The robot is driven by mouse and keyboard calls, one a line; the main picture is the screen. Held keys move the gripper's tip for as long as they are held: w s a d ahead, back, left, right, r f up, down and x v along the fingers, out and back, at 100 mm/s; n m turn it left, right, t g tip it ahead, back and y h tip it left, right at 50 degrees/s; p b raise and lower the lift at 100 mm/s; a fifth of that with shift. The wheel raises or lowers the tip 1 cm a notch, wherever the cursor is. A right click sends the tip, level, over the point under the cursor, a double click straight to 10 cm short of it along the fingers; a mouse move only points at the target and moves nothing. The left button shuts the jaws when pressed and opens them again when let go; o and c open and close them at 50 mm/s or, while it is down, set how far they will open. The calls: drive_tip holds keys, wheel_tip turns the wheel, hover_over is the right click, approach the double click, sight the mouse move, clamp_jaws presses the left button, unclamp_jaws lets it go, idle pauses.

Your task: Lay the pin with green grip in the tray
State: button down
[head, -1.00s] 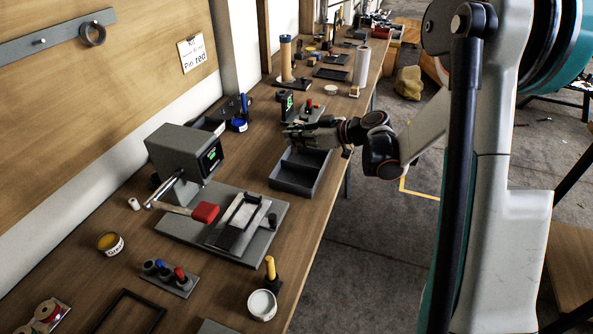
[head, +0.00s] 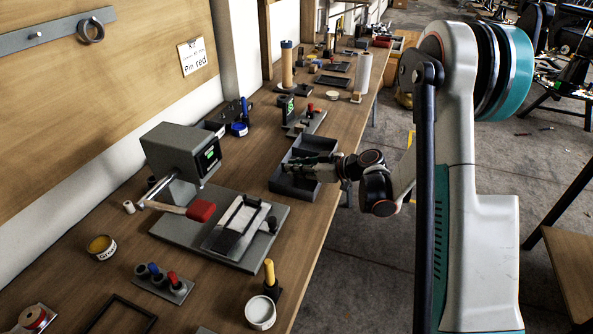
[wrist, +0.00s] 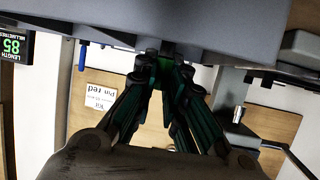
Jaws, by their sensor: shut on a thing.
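The tray (head: 290,190) is a dark grey open box with compartments at the right edge of the workbench. My gripper (head: 309,166) is at the tray, low over its opening, in the head view. In the wrist view my gripper (wrist: 165,76) is shut on a small green piece (wrist: 163,70), the pin with green grip. Only a little of the pin shows between the fingertips; the rest is hidden. I cannot tell whether it touches the tray floor. A large grey surface (wrist: 150,20), probably the tray, fills the top of the wrist view.
The bench's right edge is close to the tray.

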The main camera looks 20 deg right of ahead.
drive_tip(key=c, duration=1.7)
unclamp_jaws()
drive_tip(key=shift+f, duration=0.1)
drive_tip(key=shift+o, duration=0.2)
drive_tip(key=shift+s+d+r, duration=0.15)
drive_tip(key=shift+d+r, duration=0.1)
drive_tip(key=shift+r, duration=0.05)
drive_tip(key=p+v, duration=0.4)
drive_tip(key=v, duration=0.7)
drive_tip(key=shift+s, duration=0.15)
drive_tip(key=shift+d+r, duration=0.1)
